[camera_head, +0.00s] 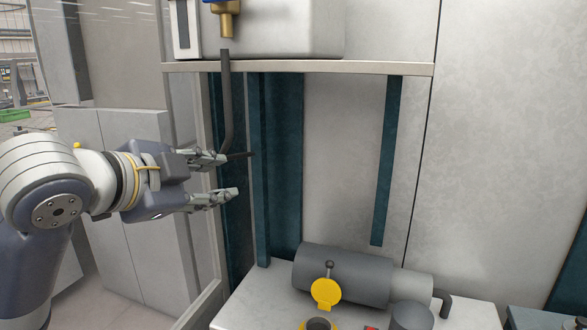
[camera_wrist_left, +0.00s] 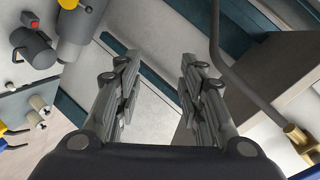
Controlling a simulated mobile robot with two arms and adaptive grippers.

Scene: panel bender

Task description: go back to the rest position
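My left gripper (camera_head: 232,174) reaches in from the left in the head view, in front of a dark teal upright. Its two fingers are spread apart with nothing between them. In the left wrist view the gripper (camera_wrist_left: 158,75) also shows open and empty. A thin dark bent pipe (camera_head: 226,105) hangs from a brass fitting (camera_head: 229,22) and ends close to the upper finger in the head view; I cannot tell whether they touch. In the left wrist view the pipe (camera_wrist_left: 217,45) runs right of the fingers, apart from them. My right gripper is in neither view.
A grey cylinder (camera_head: 340,275) with a yellow round cap (camera_head: 326,292) lies on a light machine base (camera_head: 262,292) at the lower right. A shelf edge (camera_head: 300,68) crosses above, with teal posts (camera_head: 388,160) below it. Grey panels (camera_head: 505,130) stand at the right.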

